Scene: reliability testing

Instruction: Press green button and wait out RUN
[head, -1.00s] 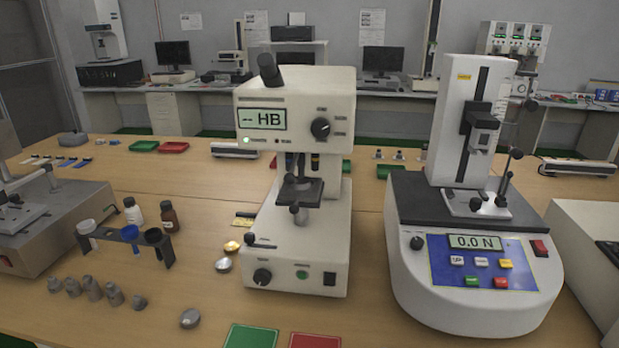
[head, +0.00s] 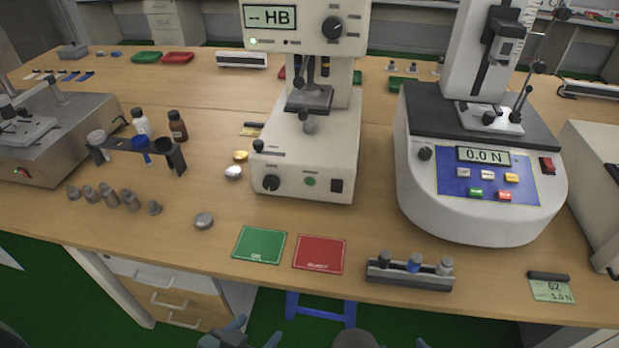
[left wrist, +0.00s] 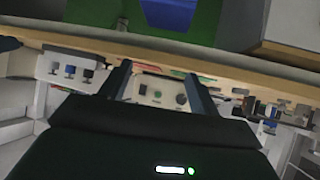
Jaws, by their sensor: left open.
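The hardness tester (head: 300,150) stands mid-table with a "-- HB" display (head: 269,17) and a lit green lamp. Its round green button (head: 310,181) is on the front of the base, between a black knob (head: 271,183) and a black switch (head: 336,186). The force tester (head: 470,215) at right shows "0.0 N" and has a small green key (head: 476,191). My left gripper (head: 247,338) is low at the bottom edge, in front of the table, open and empty. In the left wrist view the tester's front, inverted, appears between its fingers (left wrist: 158,75), at a distance.
Green (head: 260,245) and red (head: 319,254) mats lie at the front edge, beside a small rack (head: 409,274) of samples. A blue stool (head: 320,310) is below the table.

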